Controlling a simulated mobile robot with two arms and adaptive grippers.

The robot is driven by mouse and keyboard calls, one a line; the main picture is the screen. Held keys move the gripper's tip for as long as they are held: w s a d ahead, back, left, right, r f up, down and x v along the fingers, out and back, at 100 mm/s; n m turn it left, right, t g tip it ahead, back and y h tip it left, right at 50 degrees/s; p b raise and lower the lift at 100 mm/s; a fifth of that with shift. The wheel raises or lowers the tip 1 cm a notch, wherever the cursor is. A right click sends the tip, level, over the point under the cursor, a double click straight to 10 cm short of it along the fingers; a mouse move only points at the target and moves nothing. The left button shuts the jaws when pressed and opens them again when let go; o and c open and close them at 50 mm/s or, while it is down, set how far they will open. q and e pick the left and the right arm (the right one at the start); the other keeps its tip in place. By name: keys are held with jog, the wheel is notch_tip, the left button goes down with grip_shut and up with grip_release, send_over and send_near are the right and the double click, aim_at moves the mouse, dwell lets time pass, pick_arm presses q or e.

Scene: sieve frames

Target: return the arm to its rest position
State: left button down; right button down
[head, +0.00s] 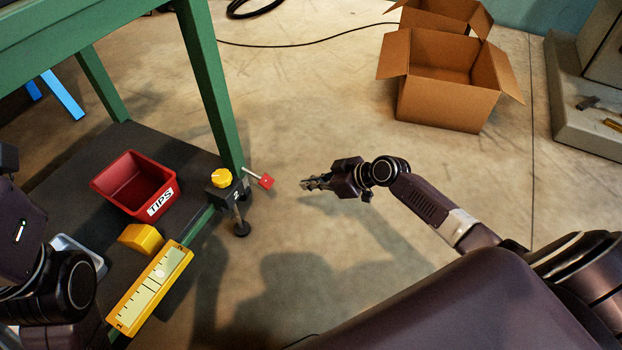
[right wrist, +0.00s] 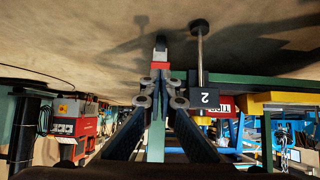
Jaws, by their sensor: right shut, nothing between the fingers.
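My right arm reaches in from the right in the head view. Its gripper (head: 308,184) is shut and empty, held over bare floor to the right of the green table leg (head: 207,85). In the right wrist view the closed fingers (right wrist: 161,90) point at the middle of the picture. Dark parts of my left arm stand at the left edge of the head view, but its gripper does not show.
A black box marked 2 (head: 228,192), with a yellow knob and red-tipped lever (head: 262,179), stands left of the gripper. A red TIPS bin (head: 128,183), a yellow block (head: 141,238) and a yellow gauge (head: 152,286) lie farther left. Cardboard boxes (head: 447,100) stand behind.

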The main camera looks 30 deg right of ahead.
jog(key=shift+s+d, duration=0.15)
jog(key=shift+s, duration=0.05)
dwell(0.4)
